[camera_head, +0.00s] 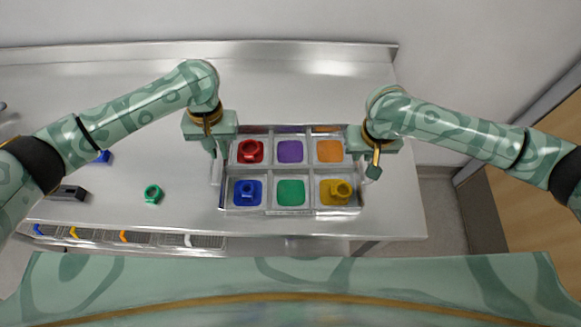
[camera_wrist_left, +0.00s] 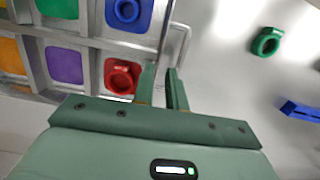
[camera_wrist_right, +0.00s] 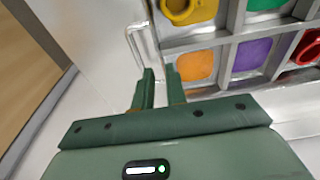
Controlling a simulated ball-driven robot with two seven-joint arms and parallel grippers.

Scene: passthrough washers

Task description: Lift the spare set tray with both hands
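The spare set tray (camera_head: 266,207) is a clear, metal-edged tray with coloured compartments. A red ring part (camera_head: 250,151) is in the red compartment, a blue one (camera_head: 247,192) in the blue, and a yellow one (camera_head: 336,191) in the yellow. The purple, green and orange compartments show no part. My left gripper (camera_wrist_left: 163,70) is at the tray's left side, its fingers slightly apart by a thin wire handle (camera_wrist_left: 187,42). My right gripper (camera_wrist_right: 160,70) is at the right side, fingers slightly apart near the other handle (camera_wrist_right: 131,45). I cannot tell whether either handle lies between the fingers.
A green ring part (camera_head: 152,193), a blue part (camera_head: 103,157) and a dark block (camera_head: 68,192) lie on the metal table (camera_head: 110,205) left of the tray. A row of bins (camera_head: 130,237) runs along the front edge. The table ends just right of the tray.

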